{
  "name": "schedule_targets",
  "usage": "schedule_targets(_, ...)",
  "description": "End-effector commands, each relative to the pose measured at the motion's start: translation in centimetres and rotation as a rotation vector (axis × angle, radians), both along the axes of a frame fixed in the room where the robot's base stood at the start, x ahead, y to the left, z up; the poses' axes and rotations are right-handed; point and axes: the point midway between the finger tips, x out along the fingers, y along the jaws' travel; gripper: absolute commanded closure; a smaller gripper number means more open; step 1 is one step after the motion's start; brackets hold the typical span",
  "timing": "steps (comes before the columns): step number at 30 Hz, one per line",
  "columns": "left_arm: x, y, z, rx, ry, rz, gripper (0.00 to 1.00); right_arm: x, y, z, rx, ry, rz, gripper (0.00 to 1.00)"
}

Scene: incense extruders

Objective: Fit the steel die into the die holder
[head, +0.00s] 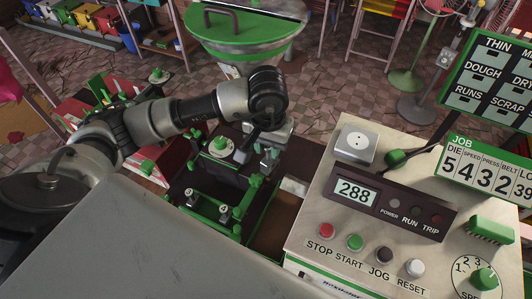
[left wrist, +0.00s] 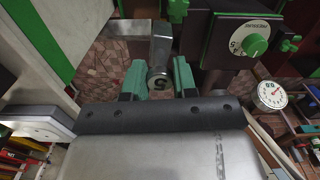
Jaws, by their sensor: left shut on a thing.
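My left gripper (head: 265,155) reaches down over the dark machine bed in the head view. In the left wrist view its two green fingers (left wrist: 157,72) are shut on a short steel cylinder (left wrist: 158,83), which looks like the steel die. Its end face shows a dark mark like a 5. A steel bar or block (left wrist: 161,45) shows just beyond the die; I cannot tell whether they touch. In the head view the die is mostly hidden by my gripper. I cannot make out the die holder with certainty. My right gripper is in neither view.
A green rack (head: 236,228) with small steel cylinders (head: 224,212) stands in front. A white dial with a green knob (head: 220,146) is left of the gripper. The control panel (head: 315,215) fills the right side. A green-rimmed hopper (head: 245,48) is behind.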

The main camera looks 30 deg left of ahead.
Motion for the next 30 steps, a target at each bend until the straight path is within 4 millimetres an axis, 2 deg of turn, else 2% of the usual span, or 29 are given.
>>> schedule_targets(1, 0.7, 0.2, 0.3, -0.003, 0.002, 0.023, 1.0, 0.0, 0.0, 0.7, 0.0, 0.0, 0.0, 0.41)
schedule_targets(6, 2.8, 1.2, 0.1, -0.003, 0.003, 0.089, 1.0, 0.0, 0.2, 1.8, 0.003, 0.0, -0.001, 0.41)
schedule_targets(13, 4.9, 2.7, -0.6, 0.001, 0.018, 0.169, 1.0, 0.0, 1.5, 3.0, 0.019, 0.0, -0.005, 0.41)
schedule_targets(20, 5.5, 3.4, -1.6, 0.003, 0.025, 0.198, 1.0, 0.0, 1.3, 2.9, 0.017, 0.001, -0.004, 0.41)
schedule_targets(30, 5.4, 3.3, -5.0, 0.003, 0.026, 0.197, 1.0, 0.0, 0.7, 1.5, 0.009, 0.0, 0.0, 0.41)
